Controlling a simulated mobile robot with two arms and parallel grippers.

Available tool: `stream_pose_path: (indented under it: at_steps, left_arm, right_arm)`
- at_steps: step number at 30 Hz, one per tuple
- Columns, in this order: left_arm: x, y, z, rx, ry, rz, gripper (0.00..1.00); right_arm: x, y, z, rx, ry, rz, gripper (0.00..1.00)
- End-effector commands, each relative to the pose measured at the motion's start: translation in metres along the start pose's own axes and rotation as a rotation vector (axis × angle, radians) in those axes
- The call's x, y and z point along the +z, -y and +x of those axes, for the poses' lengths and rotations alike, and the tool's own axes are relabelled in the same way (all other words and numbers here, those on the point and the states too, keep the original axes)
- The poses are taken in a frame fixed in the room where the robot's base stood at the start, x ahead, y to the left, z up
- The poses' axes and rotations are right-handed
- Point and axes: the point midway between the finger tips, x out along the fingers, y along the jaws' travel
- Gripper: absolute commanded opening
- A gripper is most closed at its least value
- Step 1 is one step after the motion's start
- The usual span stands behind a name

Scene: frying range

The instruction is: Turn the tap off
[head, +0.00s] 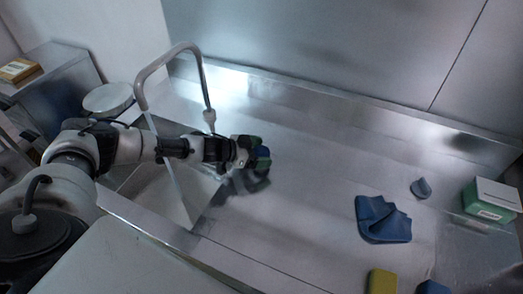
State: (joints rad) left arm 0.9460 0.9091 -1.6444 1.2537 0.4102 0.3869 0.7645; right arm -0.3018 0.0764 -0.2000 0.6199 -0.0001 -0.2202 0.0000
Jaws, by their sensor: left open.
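The tap (190,46) has a grey curved spout that arches over the sink basin (150,189) at the left of the head view. A pale, straight stream (168,165), which looks like running water, drops from the spout's open end into the basin. The tap's pale lower fitting (209,116) stands just behind my left forearm. I cannot make out a separate handle. My left gripper (262,166) is open, to the right of the tap and below its fitting in the picture, over the metal counter. Its fingers are dark and blurred, and I see nothing held. My right gripper is out of view.
The metal counter (300,190) is clear in the middle. A folded blue cloth (382,220), a small blue-grey piece (421,188), a green-and-white box (492,202) and a yellow sponge (382,282) lie at the right. A metal wall stands behind.

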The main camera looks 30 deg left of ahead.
Motion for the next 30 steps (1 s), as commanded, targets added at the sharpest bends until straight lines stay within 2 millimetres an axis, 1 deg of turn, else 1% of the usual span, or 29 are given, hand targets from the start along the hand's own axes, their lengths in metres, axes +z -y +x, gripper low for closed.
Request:
stream_pose_path:
  at_steps: [3,10,11,12,20,21,30]
  left_arm:
    - [0.0,0.0,0.0052,0.0,0.0,0.0,0.84]
    - [0.0003,0.0001,0.0056,-0.001,0.0,0.0,0.84]
    - [0.0003,0.0001,0.0056,-0.001,0.0,0.0,0.82]
    - [0.0002,0.0001,0.0056,-0.001,0.0,0.0,0.76]
    - [0.0003,0.0,0.0054,0.0,0.0,0.0,0.36]
    - [0.0003,0.0,0.0054,0.0,0.0,0.0,0.35]
    - [0.0004,0.001,0.0056,0.045,0.001,0.022,0.35]
  right_arm:
    - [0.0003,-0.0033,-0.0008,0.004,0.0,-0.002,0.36]
    - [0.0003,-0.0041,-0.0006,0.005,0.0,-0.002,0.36]
    - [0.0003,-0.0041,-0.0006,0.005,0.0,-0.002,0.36]
    - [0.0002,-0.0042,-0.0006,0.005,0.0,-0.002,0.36]
    - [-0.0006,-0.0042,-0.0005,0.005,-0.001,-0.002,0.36]
    - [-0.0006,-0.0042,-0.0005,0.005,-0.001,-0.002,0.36]
    - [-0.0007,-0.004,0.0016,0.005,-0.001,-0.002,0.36]
